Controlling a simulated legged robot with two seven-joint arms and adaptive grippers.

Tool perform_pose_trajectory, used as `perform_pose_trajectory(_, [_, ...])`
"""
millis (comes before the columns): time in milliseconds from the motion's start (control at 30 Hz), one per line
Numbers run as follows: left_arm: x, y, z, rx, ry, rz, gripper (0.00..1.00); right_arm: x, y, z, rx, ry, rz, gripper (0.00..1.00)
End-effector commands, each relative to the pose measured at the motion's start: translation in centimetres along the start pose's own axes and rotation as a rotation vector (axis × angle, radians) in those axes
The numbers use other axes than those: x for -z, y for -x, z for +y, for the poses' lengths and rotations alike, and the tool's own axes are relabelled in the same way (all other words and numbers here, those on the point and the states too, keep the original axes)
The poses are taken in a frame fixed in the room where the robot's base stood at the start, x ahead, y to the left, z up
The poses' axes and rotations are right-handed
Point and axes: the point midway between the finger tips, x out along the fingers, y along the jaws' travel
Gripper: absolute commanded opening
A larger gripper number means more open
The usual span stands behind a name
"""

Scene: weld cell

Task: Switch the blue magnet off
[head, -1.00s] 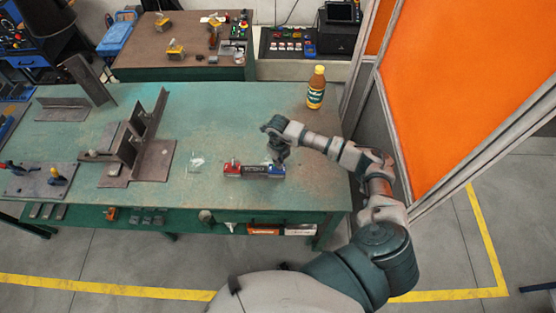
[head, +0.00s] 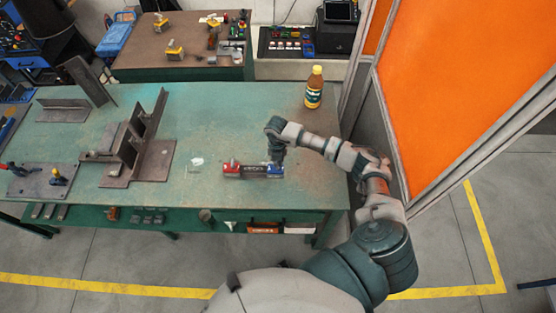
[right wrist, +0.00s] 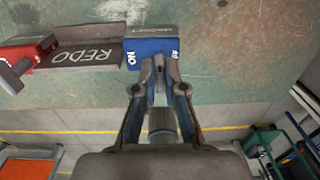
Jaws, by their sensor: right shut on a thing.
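The blue magnet (head: 274,171) sits near the front edge of the green table, at the right end of a dark bar (head: 253,171) with light lettering. A red magnet (head: 231,169) is at the bar's left end. My right gripper (right wrist: 158,72) is shut on the magnet's small grey lever (right wrist: 160,65), partly hidden between the fingertips. The red magnet's handle (right wrist: 14,72) stands apart at left. My left gripper is not in view.
The green table (head: 230,115) is clear behind the magnets. A bottle (head: 314,88) stands at its back right. An orange screen (head: 455,80) borders the right.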

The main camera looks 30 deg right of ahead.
Motion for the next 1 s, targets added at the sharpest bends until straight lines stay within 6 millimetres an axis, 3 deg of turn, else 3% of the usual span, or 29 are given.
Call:
perform_pose_trajectory(533, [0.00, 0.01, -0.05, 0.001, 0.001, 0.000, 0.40, 0.35, -0.36, 0.13, 0.001, -0.019, 0.006, 0.00])
perform_pose_trajectory(567, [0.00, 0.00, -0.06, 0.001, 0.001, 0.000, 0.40, 0.35, -0.35, 0.14, 0.000, -0.019, 0.006, 0.17])
perform_pose_trajectory(633, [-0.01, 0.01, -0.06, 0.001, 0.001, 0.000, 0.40, 0.31, -0.30, 0.14, 0.000, -0.019, 0.005, 0.35])
perform_pose_trajectory(1000, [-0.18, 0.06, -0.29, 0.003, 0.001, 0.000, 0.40, 0.11, 0.41, 0.07, -0.002, -0.021, 0.000, 0.35])
